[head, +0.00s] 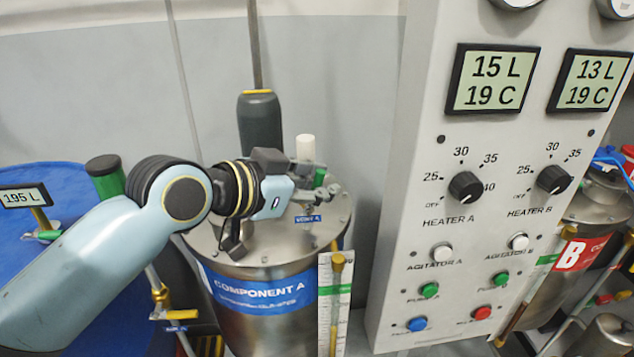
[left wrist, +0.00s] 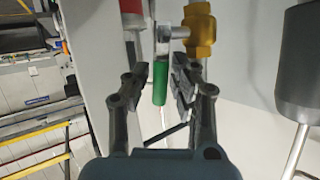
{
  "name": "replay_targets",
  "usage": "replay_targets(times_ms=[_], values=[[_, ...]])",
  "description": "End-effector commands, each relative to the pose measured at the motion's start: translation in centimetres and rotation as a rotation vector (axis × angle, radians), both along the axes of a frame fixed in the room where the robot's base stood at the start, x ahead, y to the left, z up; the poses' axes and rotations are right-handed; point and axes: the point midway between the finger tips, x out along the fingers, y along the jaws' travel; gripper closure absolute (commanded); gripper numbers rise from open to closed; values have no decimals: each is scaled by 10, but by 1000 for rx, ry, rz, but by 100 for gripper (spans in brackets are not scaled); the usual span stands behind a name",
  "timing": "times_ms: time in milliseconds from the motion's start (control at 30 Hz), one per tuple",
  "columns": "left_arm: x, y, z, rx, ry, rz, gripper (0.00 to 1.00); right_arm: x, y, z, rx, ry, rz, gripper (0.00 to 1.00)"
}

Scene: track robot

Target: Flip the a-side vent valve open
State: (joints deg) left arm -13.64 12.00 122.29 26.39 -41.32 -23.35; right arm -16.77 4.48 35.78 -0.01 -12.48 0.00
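The a-side vent valve is on the lid of the steel component A tank (head: 330,235), behind a blue vent label (head: 307,218). Its green handle (head: 320,177) shows just past my left gripper (head: 310,187) in the head view. In the left wrist view the green handle (left wrist: 160,85) hangs from a metal lever, beside a brass fitting (left wrist: 201,30). My left gripper (left wrist: 161,75) is open, with one finger on each side of the handle and narrow gaps visible. My right gripper is not in view.
A control panel (head: 455,230) with displays, knobs and buttons stands right of the tank. A dark cylinder (head: 260,122) with a rod and a white-topped fitting (head: 305,148) rise from the lid. A blue drum (head: 60,260) stands at left. A sight gauge (head: 336,290) stands in front.

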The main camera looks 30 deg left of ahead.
Motion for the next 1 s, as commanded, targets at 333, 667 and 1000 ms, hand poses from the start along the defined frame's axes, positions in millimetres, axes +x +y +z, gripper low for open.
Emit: replay_targets(times_ms=[333, 667, 1000], values=[[0, 0, 0, 0, 0, 0, 100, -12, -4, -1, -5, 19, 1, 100], [-3, 4, -7, -58, -48, -1, 100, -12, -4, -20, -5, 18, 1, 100], [-8, 10, -1, -217, -162, 0, 100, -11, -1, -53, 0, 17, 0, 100]])
